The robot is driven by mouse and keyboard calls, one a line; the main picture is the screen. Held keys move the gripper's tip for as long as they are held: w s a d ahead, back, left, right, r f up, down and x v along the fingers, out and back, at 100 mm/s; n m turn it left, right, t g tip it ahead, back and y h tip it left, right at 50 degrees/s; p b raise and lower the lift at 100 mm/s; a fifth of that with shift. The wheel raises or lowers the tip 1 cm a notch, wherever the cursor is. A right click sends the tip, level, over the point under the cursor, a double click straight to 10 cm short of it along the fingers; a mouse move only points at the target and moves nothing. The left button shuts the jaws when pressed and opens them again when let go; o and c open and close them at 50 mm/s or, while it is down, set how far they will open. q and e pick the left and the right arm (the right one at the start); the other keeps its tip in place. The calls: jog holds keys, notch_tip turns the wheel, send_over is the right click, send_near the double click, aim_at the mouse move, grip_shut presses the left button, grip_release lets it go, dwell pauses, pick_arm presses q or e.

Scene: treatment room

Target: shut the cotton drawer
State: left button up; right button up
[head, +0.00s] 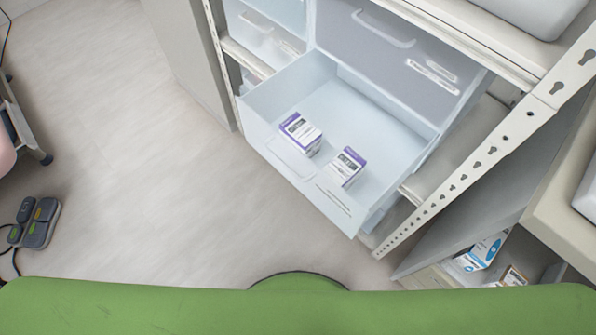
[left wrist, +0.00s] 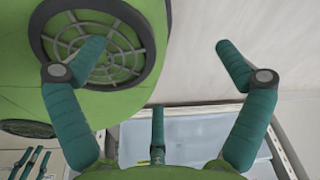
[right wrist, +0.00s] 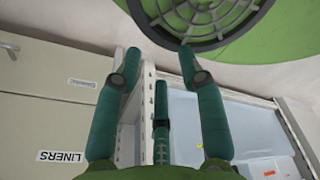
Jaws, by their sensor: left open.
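A pale blue drawer (head: 268,100) stands pulled out of the shelf unit in the head view. Its front label is too small to read, so I cannot confirm it is the cotton drawer. Two white boxes with purple edges, one on the left (head: 300,134) and one on the right (head: 346,168), are inside near its front. My left gripper (left wrist: 160,48) shows in the left wrist view, fingers spread wide and empty. My right gripper (right wrist: 159,53) shows in the right wrist view, fingers partly apart with nothing between them. Neither gripper shows in the head view.
A closed grey drawer (head: 390,62) sits above the open one. A perforated upright (head: 490,150) stands at the right. A foot pedal (head: 38,224) lies on the floor at left. Floor before the drawer is clear. A cream front labelled LINERS (right wrist: 60,156) shows in the right wrist view.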

jog(key=shift+s+d, duration=0.25)
jog(key=shift+d, duration=0.15)
